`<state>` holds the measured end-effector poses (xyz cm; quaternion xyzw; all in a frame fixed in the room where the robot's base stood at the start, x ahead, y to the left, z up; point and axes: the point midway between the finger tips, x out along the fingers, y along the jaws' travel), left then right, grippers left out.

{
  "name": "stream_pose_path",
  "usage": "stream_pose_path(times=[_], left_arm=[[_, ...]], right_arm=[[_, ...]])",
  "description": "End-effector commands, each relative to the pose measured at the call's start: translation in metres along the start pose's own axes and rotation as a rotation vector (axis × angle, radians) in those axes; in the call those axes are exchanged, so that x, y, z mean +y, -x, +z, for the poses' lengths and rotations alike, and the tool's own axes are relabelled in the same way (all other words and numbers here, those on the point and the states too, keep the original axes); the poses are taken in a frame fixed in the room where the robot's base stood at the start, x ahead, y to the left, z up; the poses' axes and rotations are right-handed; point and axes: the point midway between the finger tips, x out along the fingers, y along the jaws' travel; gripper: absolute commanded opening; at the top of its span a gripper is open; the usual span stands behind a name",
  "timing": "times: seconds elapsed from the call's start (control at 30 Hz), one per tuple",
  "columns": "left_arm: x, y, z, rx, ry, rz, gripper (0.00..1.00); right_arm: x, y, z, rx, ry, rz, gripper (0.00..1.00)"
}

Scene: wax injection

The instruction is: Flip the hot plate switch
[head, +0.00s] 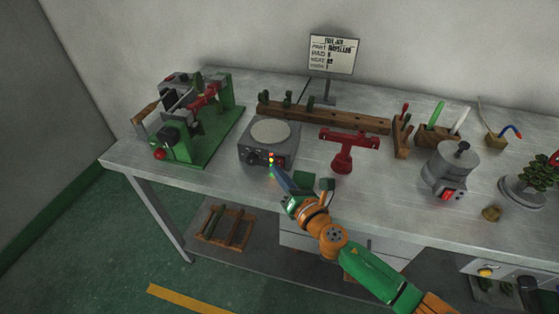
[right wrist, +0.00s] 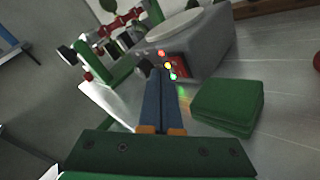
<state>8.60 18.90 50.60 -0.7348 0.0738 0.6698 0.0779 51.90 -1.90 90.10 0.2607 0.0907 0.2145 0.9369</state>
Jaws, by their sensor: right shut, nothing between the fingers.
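The hot plate (head: 269,142) is a grey box with a round pale top plate, near the left-middle of the bench. Its front has dark knobs and a column of red, yellow and green lights; it also shows in the right wrist view (right wrist: 208,54). My right gripper (head: 274,170) is shut and empty, its blue fingers pointing at the hot plate's front. In the right wrist view the fingertips (right wrist: 161,76) are close to the front panel, beside the lights, and cover part of it. I cannot tell whether they touch. My left gripper is not in view.
A green block (right wrist: 228,103) lies right of my fingers. A green-based clamp machine (head: 195,130) stands left, a red T-shaped stand (head: 345,150) right of the hot plate, and a wooden rack (head: 350,121) behind. A grey pot (head: 450,170) stands farther right.

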Motion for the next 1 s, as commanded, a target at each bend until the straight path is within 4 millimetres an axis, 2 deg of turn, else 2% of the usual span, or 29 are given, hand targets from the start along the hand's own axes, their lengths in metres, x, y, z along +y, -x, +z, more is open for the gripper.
stream_pose_path(times=[1.0], left_arm=[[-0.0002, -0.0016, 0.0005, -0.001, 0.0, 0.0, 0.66]], right_arm=[[-0.0041, -0.0059, 0.0045, 0.0, 0.0, 0.0, 0.0]])
